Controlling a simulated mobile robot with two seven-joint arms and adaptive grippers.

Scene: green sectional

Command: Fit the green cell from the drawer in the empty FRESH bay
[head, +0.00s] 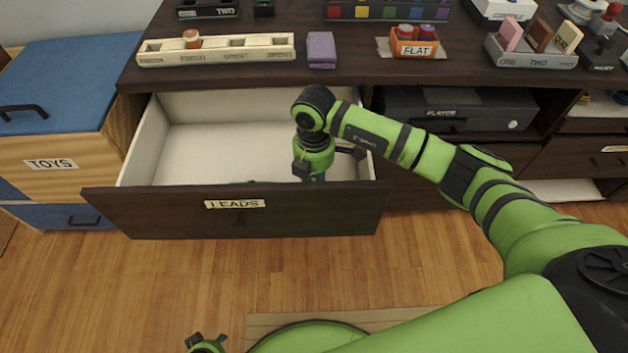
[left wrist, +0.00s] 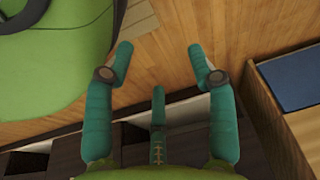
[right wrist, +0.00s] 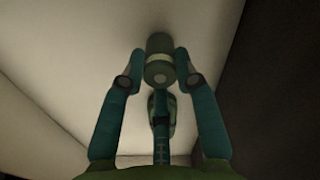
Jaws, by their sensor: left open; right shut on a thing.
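My right gripper (head: 312,176) reaches down into the open drawer labelled LEADS (head: 237,218). In the right wrist view, its fingertips (right wrist: 158,72) are shut on a dull green cylinder, the green cell (right wrist: 159,52), over the pale drawer floor. In the head view the cell is hidden by the gripper and drawer front. The long cream rack (head: 250,52) on the dresser top holds one orange-topped cell (head: 192,38) near its left end; its small labels are too blurred to read surely. My left gripper (left wrist: 158,62) is open and empty, low over the wooden floor.
An orange FLAT box (head: 414,48) with red and purple cells stands right of a folded purple cloth (head: 321,50). A grey tray (head: 531,58) with blocks is farther right. A blue-topped TOYS chest (head: 55,165) stands left. The drawer's left part looks mostly clear.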

